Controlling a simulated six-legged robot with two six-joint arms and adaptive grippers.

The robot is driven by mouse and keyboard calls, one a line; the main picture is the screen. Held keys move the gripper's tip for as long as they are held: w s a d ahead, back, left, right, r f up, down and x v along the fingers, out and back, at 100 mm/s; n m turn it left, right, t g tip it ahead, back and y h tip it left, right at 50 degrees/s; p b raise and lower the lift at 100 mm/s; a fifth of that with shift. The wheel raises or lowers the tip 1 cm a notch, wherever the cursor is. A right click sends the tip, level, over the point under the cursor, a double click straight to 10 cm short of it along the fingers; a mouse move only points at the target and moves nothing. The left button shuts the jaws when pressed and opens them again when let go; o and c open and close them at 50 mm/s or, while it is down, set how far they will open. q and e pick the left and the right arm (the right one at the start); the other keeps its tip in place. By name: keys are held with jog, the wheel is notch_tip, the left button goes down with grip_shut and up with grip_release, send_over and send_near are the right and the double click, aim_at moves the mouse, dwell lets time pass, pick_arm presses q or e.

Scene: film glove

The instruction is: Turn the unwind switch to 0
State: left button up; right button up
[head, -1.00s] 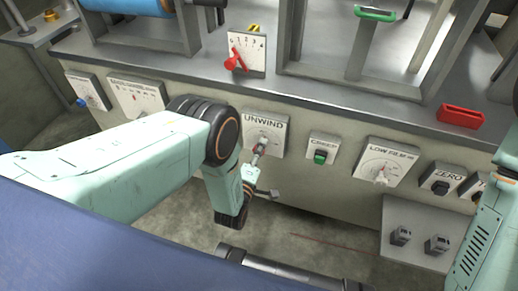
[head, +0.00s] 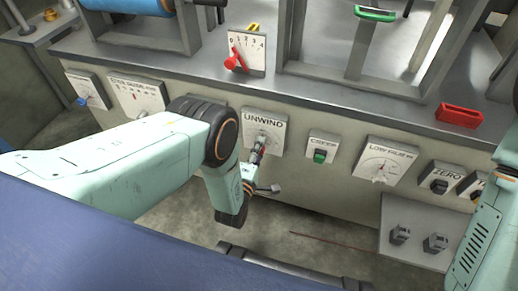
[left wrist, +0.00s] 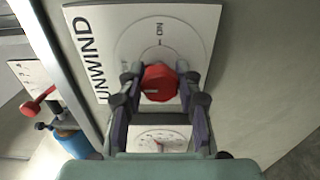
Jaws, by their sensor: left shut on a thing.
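The unwind switch is a red knob (left wrist: 158,83) on a white plate marked UNWIND (head: 264,124). In the left wrist view the plate (left wrist: 190,20) shows a round dial with a mark beside the knob. My left gripper (left wrist: 160,84) is shut on the red knob, one finger on each side of it. In the head view my left gripper (head: 258,152) reaches the plate from below and partly covers the knob. The knob's exact setting is hard to read. My right arm shows at the right edge of the head view; its gripper is out of view.
Right of the plate are a green CREEP button (head: 320,156), a low dial (head: 383,164) and a ZERO switch (head: 440,185). A red lever (head: 233,61) with a numbered plate stands on the ledge above. A red tray (head: 459,115) lies on the ledge at right.

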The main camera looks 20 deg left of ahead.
pick_arm(q)
jog(key=o, duration=1.2)
jog(key=s, duration=1.2)
jog(key=shift+a, duration=0.2)
